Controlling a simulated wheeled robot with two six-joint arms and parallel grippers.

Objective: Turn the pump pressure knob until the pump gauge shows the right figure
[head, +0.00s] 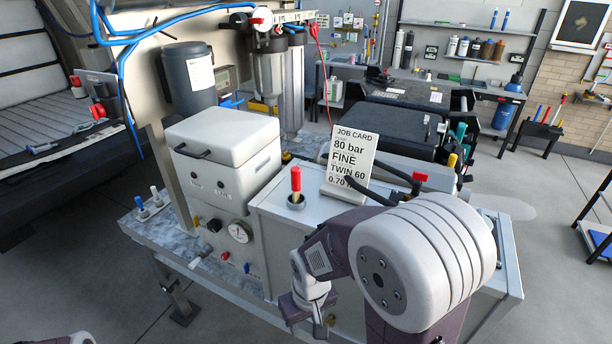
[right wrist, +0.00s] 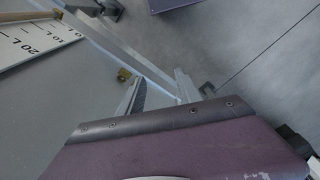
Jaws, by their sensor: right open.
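The pump gauge (head: 240,232) is a small round white dial on the front of the grey pump housing. Its needle and figures are too small to read. A black knob (head: 214,225) sits just left of the gauge; I cannot tell for sure that it is the pressure knob. The job card (head: 350,158) stands upright on the grey tank and reads 80 bar, FINE, TWIN 60. My right gripper (head: 318,318) is low at the tank's front, right of the gauge and apart from it. In the right wrist view its jaws (right wrist: 158,92) are open and empty.
A red-handled part (head: 296,182) stands up from the grey tank (head: 275,215). Small red and blue levers (head: 235,262) sit below the gauge. Open floor lies right.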

